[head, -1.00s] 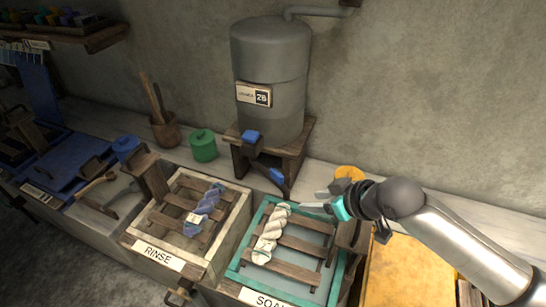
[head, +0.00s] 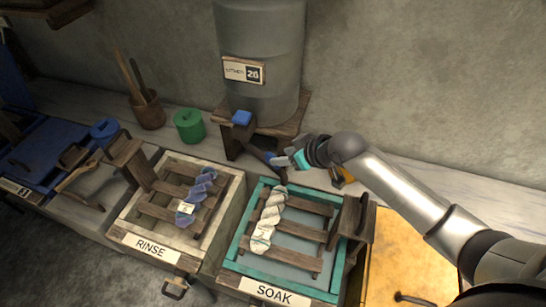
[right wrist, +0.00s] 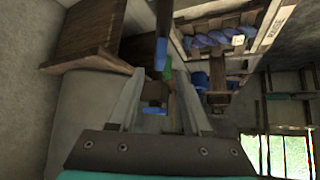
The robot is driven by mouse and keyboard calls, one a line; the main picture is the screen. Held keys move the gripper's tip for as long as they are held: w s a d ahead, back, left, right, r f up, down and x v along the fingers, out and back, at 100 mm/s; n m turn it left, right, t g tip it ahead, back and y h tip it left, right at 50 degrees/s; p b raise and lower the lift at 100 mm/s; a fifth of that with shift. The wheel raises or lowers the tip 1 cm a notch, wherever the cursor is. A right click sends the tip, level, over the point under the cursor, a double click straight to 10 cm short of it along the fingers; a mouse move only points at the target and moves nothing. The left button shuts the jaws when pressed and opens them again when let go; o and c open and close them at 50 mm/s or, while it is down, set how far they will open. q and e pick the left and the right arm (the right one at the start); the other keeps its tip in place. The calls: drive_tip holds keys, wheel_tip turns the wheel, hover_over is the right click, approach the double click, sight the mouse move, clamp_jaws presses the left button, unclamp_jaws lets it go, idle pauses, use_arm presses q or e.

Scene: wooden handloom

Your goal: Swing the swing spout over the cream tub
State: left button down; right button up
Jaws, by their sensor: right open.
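The swing spout (head: 257,153) is a dark wooden arm at the front of the grey tank, with a blue part near its outer end. It points right, toward the teal SOAK tub's back edge. The cream tub (head: 128,218), labelled RINSE, stands left of the teal tub. My right gripper (head: 284,164) is open at the spout's blue end, and I cannot tell whether they touch. In the right wrist view, a blue-ended piece (right wrist: 161,52) shows just beyond the open fingers (right wrist: 155,82). My left gripper is not in view.
The tank (head: 262,100) stands on a wooden stand with a blue block (head: 242,118). A teal tub (head: 233,252) holds a pale skein on slats; the cream tub holds a blue one. A green pot (head: 189,126) stands behind. A yellow surface (head: 400,260) lies right.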

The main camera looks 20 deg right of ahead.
sight(273, 156)
drive_tip(key=shift+b+x, duration=0.5)
drive_tip(key=shift+x, duration=2.5)
clamp_jaws()
